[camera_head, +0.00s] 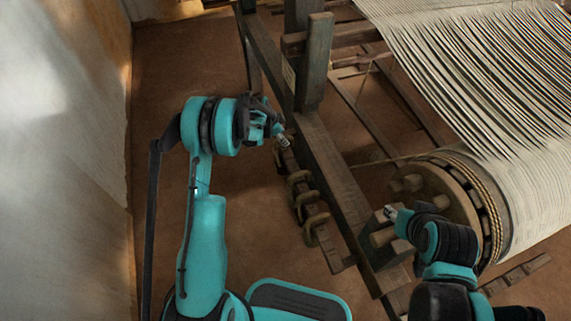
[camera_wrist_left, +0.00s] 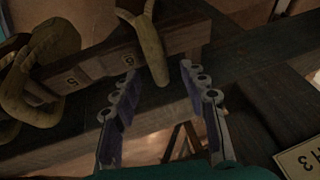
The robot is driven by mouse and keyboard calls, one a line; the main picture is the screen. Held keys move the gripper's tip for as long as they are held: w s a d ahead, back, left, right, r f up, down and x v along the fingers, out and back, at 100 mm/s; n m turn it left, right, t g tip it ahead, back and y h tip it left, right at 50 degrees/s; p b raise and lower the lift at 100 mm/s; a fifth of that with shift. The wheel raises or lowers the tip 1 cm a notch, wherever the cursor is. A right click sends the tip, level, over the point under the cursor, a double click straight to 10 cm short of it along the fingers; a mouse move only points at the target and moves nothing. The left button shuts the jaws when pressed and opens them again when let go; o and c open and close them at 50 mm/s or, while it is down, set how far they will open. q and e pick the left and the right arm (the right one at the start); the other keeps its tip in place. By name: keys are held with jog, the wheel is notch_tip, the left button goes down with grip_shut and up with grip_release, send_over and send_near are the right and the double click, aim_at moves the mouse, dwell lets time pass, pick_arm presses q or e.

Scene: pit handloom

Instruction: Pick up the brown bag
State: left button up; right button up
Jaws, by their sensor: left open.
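I cannot make out a clear brown bag. Several olive-brown looped things (camera_head: 316,228) hang along a narrow wooden rail (camera_head: 338,257) beside the loom; whether they belong to a bag I cannot tell. In the left wrist view one long olive-brown strip (camera_wrist_left: 150,52) hangs over the rail (camera_wrist_left: 100,62), and bulkier loops (camera_wrist_left: 32,85) lie to its left. My left gripper (camera_head: 281,137) is open and empty at the rail's far end. In the left wrist view its fingertips (camera_wrist_left: 158,70) are on either side of the strip's lower end; contact is unclear. My right gripper (camera_head: 391,212) is near the loom roller.
The loom's dark wooden frame (camera_head: 335,175) runs just right of the rail. The roller's round end (camera_head: 437,190) and pale warp threads (camera_head: 480,70) fill the right. A pale wall (camera_head: 60,150) stands left. The brown floor (camera_head: 175,75) between is clear.

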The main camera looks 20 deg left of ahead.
pick_arm(q)
jog(key=b+x, duration=0.1)
jog(key=x, duration=0.2)
jog(key=shift+w+f, duration=0.1)
jog(key=shift+f, duration=0.2)
jog(key=shift+r, duration=0.15)
pick_arm(e)
jog(key=shift+f, duration=0.9)
pick_arm(q)
grip_shut()
jog(key=shift+r, duration=0.15)
jog(key=shift+r+p, duration=1.1)
jog(key=shift+r, duration=0.65)
jog(key=shift+s+a+f, duration=0.1)
jog(key=shift+s+a, duration=0.15)
jog(key=shift+s, duration=0.1)
jog(key=s+a+p, duration=0.2)
jog(key=s+a, duration=0.2)
jog(key=s, duration=0.3)
jog(key=s+a+p, duration=0.2)
jog(key=s+a, duration=0.2)
jog(key=s, duration=0.4)
jog(key=shift+a, duration=0.4)
pick_arm(e)
notch_tip(320, 180, up, 6)
jog(key=shift+r, duration=0.2)
